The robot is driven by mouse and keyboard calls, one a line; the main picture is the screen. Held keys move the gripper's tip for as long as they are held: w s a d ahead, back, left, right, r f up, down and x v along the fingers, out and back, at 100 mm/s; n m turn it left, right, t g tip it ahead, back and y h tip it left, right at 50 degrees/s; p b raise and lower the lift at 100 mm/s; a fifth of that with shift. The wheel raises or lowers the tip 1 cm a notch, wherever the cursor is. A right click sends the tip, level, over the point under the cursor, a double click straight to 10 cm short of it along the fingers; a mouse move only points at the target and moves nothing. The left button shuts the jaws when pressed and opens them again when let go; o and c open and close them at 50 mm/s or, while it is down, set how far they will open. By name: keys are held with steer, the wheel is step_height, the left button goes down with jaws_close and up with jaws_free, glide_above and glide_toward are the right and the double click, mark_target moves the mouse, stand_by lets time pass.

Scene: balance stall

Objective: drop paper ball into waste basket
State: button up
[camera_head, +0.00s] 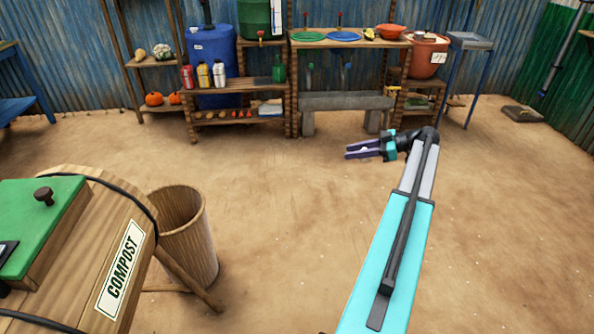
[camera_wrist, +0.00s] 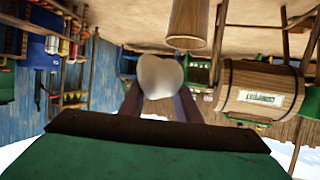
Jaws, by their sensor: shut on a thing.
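The pale paper ball (camera_wrist: 160,76) sits between the purple fingers of my gripper (camera_wrist: 160,98) in the wrist view, which is upside down. My gripper is shut on it. In the head view my gripper (camera_head: 349,151) points left above the floor at mid-distance; I cannot make out the ball there. The waste basket, a brown, open-topped, wood-like bin (camera_head: 192,245), stands on the floor at the lower left, nearer than my gripper and to its left. It also shows at the top of the wrist view (camera_wrist: 188,22), apart from the ball.
A wooden compost barrel (camera_head: 75,255) on a leg frame stands close beside the basket on its left. Wooden shelves (camera_head: 235,88) with bottles and a low grey bench (camera_head: 346,101) line the back wall. The dirt floor between basket and gripper is clear.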

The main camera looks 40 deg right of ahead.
steer(key=w+a+n+g+y, duration=0.1)
steer(key=w+a, duration=0.4)
steer(key=a, duration=0.4)
steer(key=w+a, duration=0.4)
steer(key=a, duration=0.5)
steer(key=w+a+n+g+y, duration=0.1)
steer(key=w+a, duration=0.4)
steer(key=a, duration=0.5)
steer(key=a+n+g+y, duration=0.1)
steer(key=a, duration=2.8)
steer(key=shift+w+a+r+n, duration=0.15)
steer(key=shift+a+n, duration=0.1)
steer(key=shift+n, duration=0.05)
